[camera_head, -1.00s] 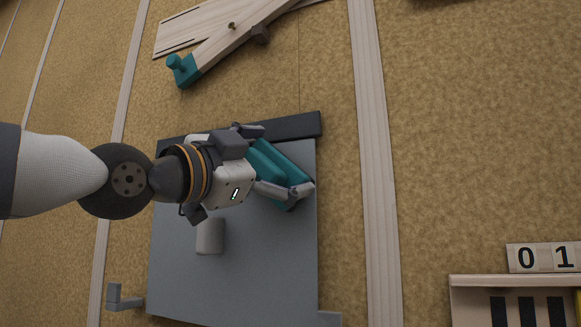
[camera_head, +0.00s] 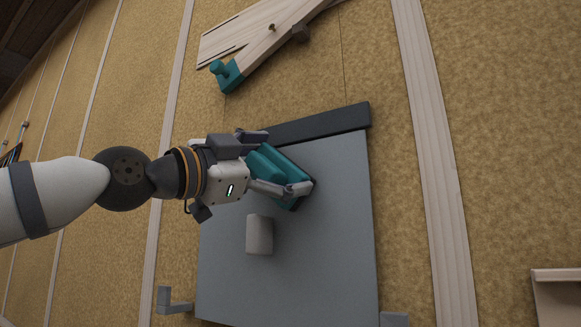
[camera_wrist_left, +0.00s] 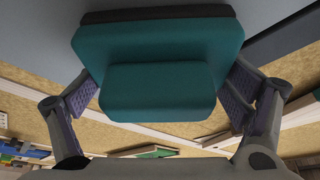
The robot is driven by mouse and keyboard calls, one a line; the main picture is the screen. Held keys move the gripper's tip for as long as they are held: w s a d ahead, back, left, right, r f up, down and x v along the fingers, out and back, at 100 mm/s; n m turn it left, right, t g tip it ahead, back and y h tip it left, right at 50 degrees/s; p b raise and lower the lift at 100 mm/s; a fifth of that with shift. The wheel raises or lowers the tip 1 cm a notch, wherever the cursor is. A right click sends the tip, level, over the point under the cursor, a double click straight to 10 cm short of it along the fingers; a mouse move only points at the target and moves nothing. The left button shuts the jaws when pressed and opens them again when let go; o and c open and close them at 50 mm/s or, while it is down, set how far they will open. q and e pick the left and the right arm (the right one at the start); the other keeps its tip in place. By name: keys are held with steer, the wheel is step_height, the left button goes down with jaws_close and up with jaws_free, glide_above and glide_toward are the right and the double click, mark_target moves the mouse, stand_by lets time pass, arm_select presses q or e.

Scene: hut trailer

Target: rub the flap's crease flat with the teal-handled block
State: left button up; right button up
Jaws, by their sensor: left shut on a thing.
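The teal-handled block (camera_head: 273,166) is held in my left gripper (camera_head: 282,180), whose fingers close on its two sides. In the left wrist view the teal handle (camera_wrist_left: 158,90) fills the middle between the fingers, with a dark base (camera_wrist_left: 157,14) on its far side toward the grey surface. The block is over the upper part of a grey panel (camera_head: 320,250), tilted in the picture. I cannot tell whether it touches the panel. I take this panel for the flap; no crease can be made out. My right gripper is not in view.
A dark bar (camera_head: 318,126) runs along the panel's top edge. A pale grey block (camera_head: 259,235) sits on the panel below the gripper. A grey bracket (camera_head: 172,302) is at lower left. A wooden piece with a teal end (camera_head: 228,74) is above.

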mark_target(254, 152)
arm_select(q)
steer(key=shift+s+a+r, duration=0.1)
steer(key=shift+a+r, duration=0.05)
steer(key=shift+r, duration=0.2)
steer(key=shift+s+r, duration=0.1)
steer(key=shift+s, duration=0.05)
steer(key=s+a, duration=0.1)
steer(key=s+a+p, duration=0.1)
steer(key=s, duration=0.1)
steer(key=s+a+p, duration=0.1)
steer(key=shift+s+a+f, duration=0.1)
steer(key=shift+s+f, duration=0.15)
steer(key=shift+f, duration=0.1)
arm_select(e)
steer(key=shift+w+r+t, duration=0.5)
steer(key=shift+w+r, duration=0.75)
arm_select(q)
steer(key=shift+s+a+p, duration=0.55)
steer(key=shift+s+a, duration=0.3)
steer(key=shift+s, duration=0.3)
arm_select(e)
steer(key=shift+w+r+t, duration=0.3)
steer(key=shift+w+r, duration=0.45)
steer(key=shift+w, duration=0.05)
